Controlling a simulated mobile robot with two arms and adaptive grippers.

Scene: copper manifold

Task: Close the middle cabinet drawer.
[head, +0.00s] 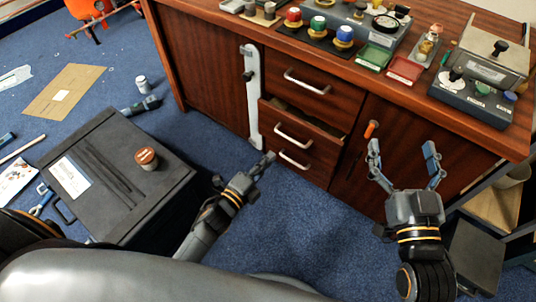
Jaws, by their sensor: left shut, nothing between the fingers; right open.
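The wooden cabinet (206,75) has a column of drawers with silver bar handles. The middle drawer (311,139) stands slightly out, with a dark gap along its top edge. The top drawer (318,90) and the bottom drawer (302,166) look flush. My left gripper (268,158) is shut and empty, low in front of the drawers, near the bottom drawer's left side in the picture; I cannot tell if it touches. My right gripper (403,150) is open and empty, in front of the cabinet door right of the drawers.
A white latch bar (252,100) runs down the cabinet left of the drawers. An orange knob (371,128) is on the right door. A black case (110,200) with a round tin (146,158) lies on the floor at left. Buttons and trays cover the cabinet top.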

